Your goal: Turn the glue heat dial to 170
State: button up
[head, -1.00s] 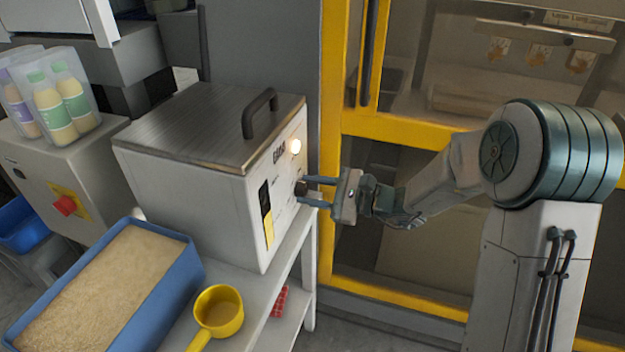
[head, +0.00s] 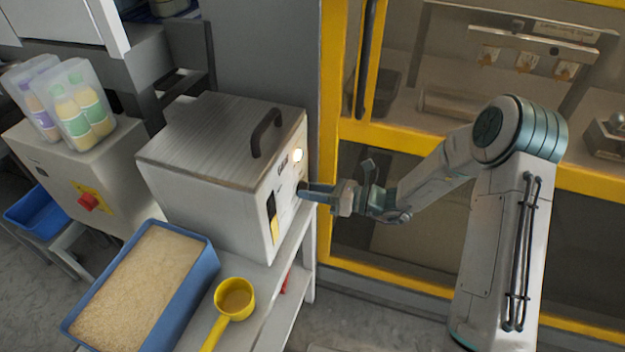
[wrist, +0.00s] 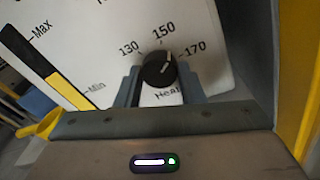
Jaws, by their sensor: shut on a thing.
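The glue heat dial (wrist: 157,72) is a round black knob on a white panel, in the lower middle of the wrist view. Printed numbers 130, 150 and 170 arc above it, and its white mark points up and right, between 150 and 170. My gripper (wrist: 160,80) is shut on the dial, one finger on each side. In the head view my gripper (head: 306,190) reaches from the right to the front of the white glue unit (head: 255,217). The dial is mostly hidden there by the fingers.
A level window (wrist: 68,86) marked Max and Min is left of the dial. A yellow scoop (head: 236,298) and a blue bin (head: 210,262) of granules stand beside the unit. A yellow-framed machine (head: 400,143) stands behind my arm.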

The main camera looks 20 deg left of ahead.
jog(key=shift+m+y+p, duration=0.3)
jog(key=shift+m+p, duration=2.5)
jog(key=shift+m, duration=0.4)
jog(key=shift+f, duration=0.15)
jog(key=o, duration=1)
jog(key=d+b, duration=0.1)
jog(key=d, duration=1.2)
jog(key=shift+d, duration=0.4)
